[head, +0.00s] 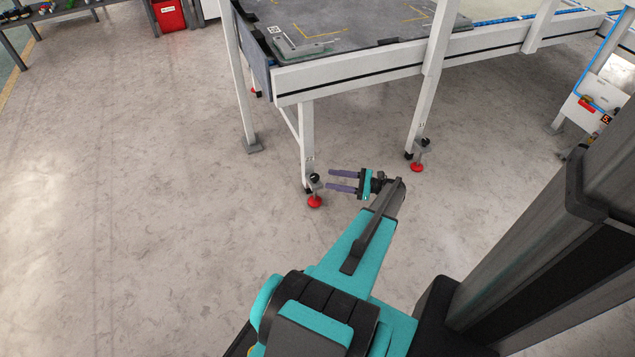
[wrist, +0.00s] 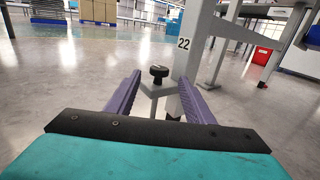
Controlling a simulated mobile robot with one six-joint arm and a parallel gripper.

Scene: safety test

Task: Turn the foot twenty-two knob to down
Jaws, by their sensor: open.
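The foot twenty-two knob (wrist: 159,71) is a black knob on a grey bracket (wrist: 156,90), beside a white table leg (wrist: 190,60) labelled 22. In the head view the knob (head: 315,178) sits low on the near leg, above a red foot pad (head: 315,201). My gripper (head: 329,180) is open, its two purple fingers pointing left toward the knob, with a small gap in front of it. In the wrist view my gripper (wrist: 163,75) has its fingers on either side of the line to the knob. Which way the knob is turned is too small to tell.
Another leg (head: 430,90) with a red foot (head: 417,167) stands to the right. The white table frame (head: 370,74) runs above and behind. A white panel (head: 590,112) stands at the far right. The floor at left is clear.

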